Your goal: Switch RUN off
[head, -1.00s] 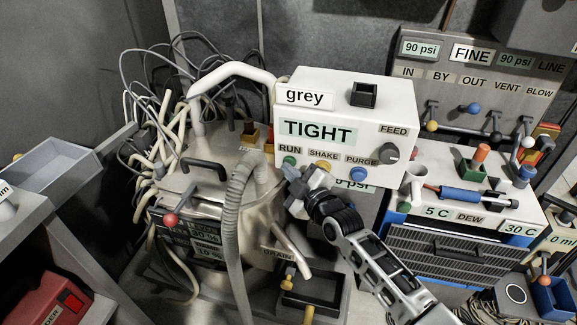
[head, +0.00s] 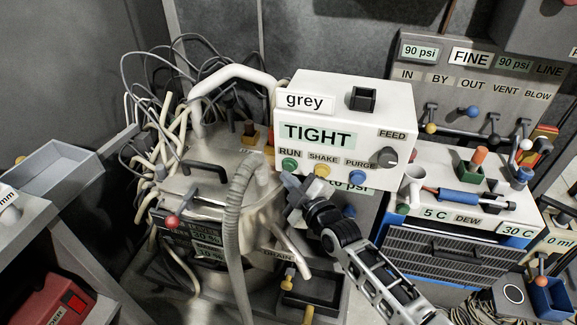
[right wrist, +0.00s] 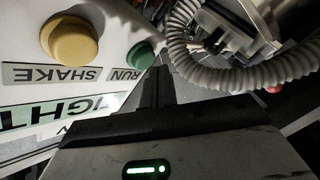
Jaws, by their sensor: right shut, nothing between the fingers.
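The white control box (head: 345,115) carries a "grey" tag and a display reading TIGHT. The green RUN button (head: 289,165) is on its front face at the lower left, under the RUN label. The yellow SHAKE button (head: 322,171) and blue PURGE button (head: 355,177) are to its right. My right gripper (head: 286,181) is shut and empty, its tips just below the RUN button. In the right wrist view the RUN button (right wrist: 141,56) shows just beyond the fingertips (right wrist: 158,76), apparently with a small gap. The SHAKE button (right wrist: 70,39) is left of it. My left gripper is out of view.
A ribbed grey hose (head: 238,225) and a metal vessel (head: 200,195) stand left of my gripper. The FEED knob (head: 385,158) is at the box's right. A cooler unit (head: 445,250) stands further right. A valve panel (head: 480,85) is behind.

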